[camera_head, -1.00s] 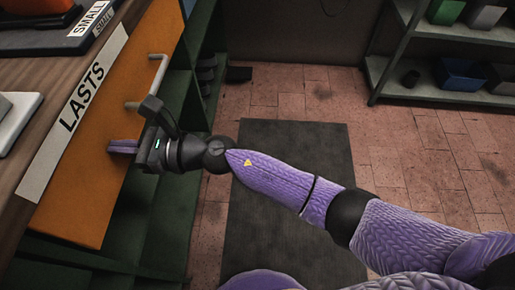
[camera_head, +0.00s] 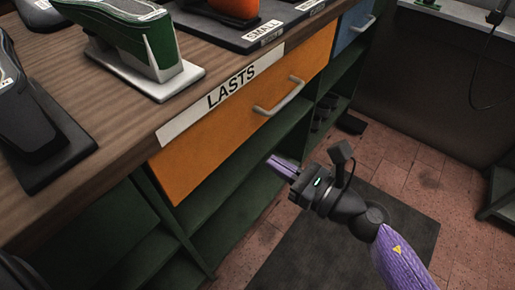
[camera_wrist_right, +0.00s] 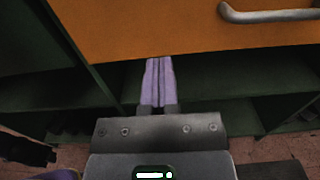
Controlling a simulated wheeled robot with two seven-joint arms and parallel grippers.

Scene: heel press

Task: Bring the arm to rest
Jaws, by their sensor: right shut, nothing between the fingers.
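My right gripper (camera_head: 283,168) has purple fingers pressed together with nothing between them. In the head view it is in front of the open green shelves, just below the orange drawer marked LASTS (camera_head: 240,115). In the right wrist view the closed fingers (camera_wrist_right: 157,82) point toward the drawer's lower edge, and the drawer's grey handle (camera_wrist_right: 268,14) is at the upper right. Whether the fingertips touch the drawer cannot be told. The arm reaches in from the lower right of the head view. My left gripper is not in view.
The wooden bench top (camera_head: 120,130) holds a green press-like device (camera_head: 135,40) on a white base and a dark one (camera_head: 30,125) at the left. Green shelving (camera_head: 225,205) stands under the drawer. A dark mat (camera_head: 330,240) lies on the open brick floor. Another shelf (camera_head: 503,190) stands at the right edge.

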